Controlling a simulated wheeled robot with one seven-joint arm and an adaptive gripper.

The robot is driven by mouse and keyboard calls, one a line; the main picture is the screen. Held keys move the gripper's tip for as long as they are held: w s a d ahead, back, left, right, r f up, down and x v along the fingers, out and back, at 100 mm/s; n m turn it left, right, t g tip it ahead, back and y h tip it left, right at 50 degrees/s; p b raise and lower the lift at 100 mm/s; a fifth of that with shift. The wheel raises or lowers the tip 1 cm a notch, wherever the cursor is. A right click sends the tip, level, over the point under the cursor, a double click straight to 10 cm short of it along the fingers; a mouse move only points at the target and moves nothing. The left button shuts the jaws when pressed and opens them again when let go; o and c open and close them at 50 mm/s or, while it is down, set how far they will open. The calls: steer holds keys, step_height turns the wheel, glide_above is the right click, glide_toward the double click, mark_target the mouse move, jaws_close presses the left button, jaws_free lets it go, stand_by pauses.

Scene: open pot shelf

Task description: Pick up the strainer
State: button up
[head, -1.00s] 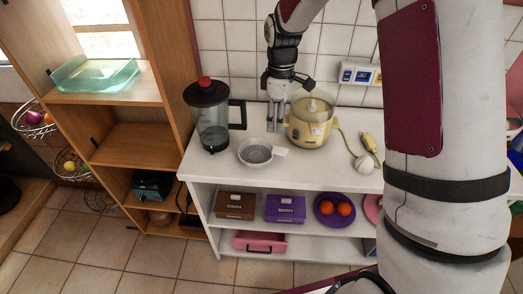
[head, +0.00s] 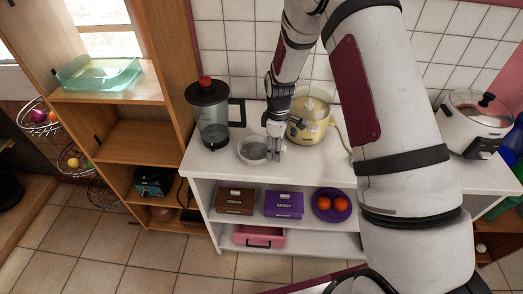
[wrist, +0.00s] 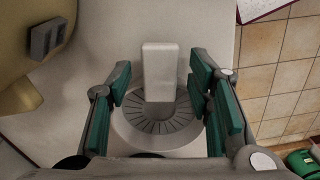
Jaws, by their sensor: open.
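The strainer (head: 252,150) is a round, light-coloured bowl with a slotted grey base, standing on the white counter (head: 211,167). In the wrist view the strainer (wrist: 138,127) shows its white, flat handle (wrist: 160,70) pointing up the picture, between the open fingers. My gripper (head: 274,153) is at the right side of the strainer, over the handle, which it hides in the head view. In the wrist view my gripper (wrist: 158,100) has its green-padded fingers spread, one on each side of the handle, with gaps to it.
A yellow cooker (head: 311,124) stands close behind and right of my gripper. A blender jug (head: 213,122) stands left of the strainer. A white pot (head: 474,125) is at the far right. Boxes and a purple plate (head: 341,212) fill the shelf below.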

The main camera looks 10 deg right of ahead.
steer(key=shift+f, duration=0.25)
jaws_close()
steer(key=shift+r, duration=0.2)
